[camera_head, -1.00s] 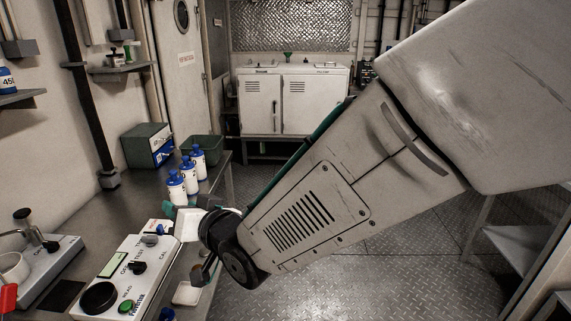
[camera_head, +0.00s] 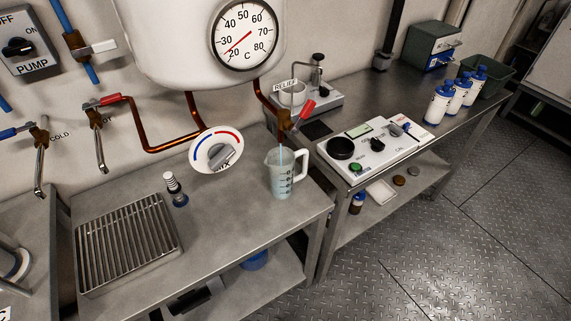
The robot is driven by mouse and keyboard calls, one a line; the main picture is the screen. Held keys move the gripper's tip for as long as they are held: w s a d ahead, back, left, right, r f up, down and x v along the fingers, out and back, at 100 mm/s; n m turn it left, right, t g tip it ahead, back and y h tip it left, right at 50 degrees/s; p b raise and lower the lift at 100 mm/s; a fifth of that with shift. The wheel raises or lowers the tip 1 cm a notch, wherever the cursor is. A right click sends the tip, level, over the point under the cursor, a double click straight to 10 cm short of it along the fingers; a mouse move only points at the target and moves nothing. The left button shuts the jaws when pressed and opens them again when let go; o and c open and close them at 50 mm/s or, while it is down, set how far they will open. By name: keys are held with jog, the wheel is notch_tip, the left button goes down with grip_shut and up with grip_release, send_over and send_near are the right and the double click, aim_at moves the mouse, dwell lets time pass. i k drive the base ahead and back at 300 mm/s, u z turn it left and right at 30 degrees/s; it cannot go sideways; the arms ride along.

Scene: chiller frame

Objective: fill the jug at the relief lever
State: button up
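The clear measuring jug (camera_head: 285,178) stands upright at the right end of the near steel bench, below the relief outlet. The relief lever (camera_head: 303,113) has a red handle and sits on a copper pipe (camera_head: 266,103) under the white tank, beside a RELIEF label (camera_head: 286,84). A thin pale-blue streak, which looks like water, runs down from the outlet into the jug. The jug looks cloudy pale inside, with dark graduation marks; I cannot read the level. The tank's dial (camera_head: 244,34) has its red needle between 20 and 40. My gripper is not in view.
A drain grate (camera_head: 126,240) lies on the bench's left, with a small dark-blue bottle (camera_head: 176,190) and the MIX dial (camera_head: 216,150) nearby. A test instrument (camera_head: 374,147) and blue-capped bottles (camera_head: 459,94) stand on the right bench. The floor (camera_head: 440,240) is clear.

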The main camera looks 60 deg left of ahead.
aim_at(309, 105)
jog(key=u, duration=1.5)
